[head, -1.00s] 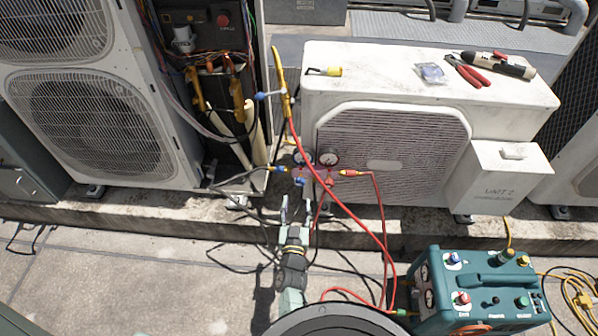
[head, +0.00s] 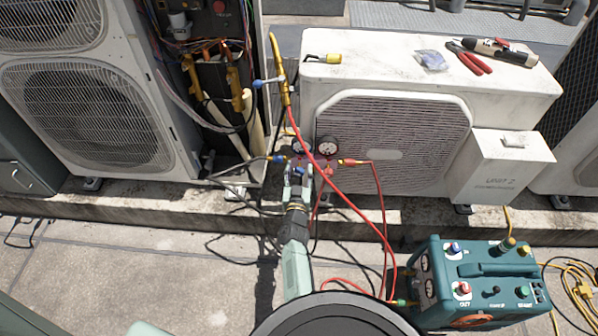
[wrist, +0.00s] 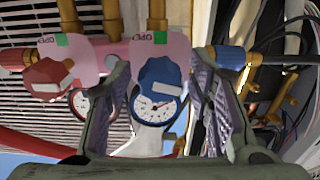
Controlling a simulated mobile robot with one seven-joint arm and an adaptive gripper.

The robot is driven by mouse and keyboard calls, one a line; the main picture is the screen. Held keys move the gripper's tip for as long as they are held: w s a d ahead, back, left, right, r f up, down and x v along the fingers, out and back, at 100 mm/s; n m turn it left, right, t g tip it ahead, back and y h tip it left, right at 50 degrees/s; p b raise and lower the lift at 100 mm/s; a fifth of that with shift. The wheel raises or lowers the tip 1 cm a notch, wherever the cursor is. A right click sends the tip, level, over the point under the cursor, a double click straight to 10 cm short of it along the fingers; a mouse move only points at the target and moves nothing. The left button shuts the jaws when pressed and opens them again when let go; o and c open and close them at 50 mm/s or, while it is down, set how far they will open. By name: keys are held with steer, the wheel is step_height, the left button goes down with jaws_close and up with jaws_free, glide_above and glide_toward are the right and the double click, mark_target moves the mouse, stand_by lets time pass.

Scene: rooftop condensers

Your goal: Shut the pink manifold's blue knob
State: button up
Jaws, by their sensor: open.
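The pink manifold (wrist: 110,62) hangs in front of the outdoor unit, with two gauges; in the head view it is small (head: 313,164). Its blue knob (wrist: 162,82) is in the middle of the wrist view, with a grey-white pointer mark and a green-tipped OPEN label beside it. My gripper (wrist: 163,88) is open, with one finger on each side of the blue knob. Gaps seem to show between fingers and knob; contact is not visible. In the head view my gripper (head: 298,178) covers much of the blue knob. The red knob (wrist: 48,80) lies left of the fingers.
A red hose (head: 350,215) curves close to the right of my arm, down to the teal recovery machine (head: 480,280). Brass fittings and a blue hose end (wrist: 230,57) sit close by the right finger. The white condenser (head: 395,140) stands behind the manifold.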

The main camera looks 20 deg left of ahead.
jaws_close()
stand_by(0.6)
steer(key=m, duration=0.3)
steer(key=shift+f+m+b, duration=0.15)
steer(key=shift+m+b, duration=0.15)
steer(key=shift+b, duration=0.1)
steer(key=m+b, duration=0.1)
steer(key=m, duration=0.2)
steer(key=shift+d+m, duration=0.15)
steer(key=shift+m, duration=0.15)
steer(key=m, duration=0.3)
steer(key=shift+m+b, duration=0.3)
steer(key=shift+b, duration=0.1)
steer(key=shift+m+b, duration=0.4)
steer(key=shift+m, duration=1.5)
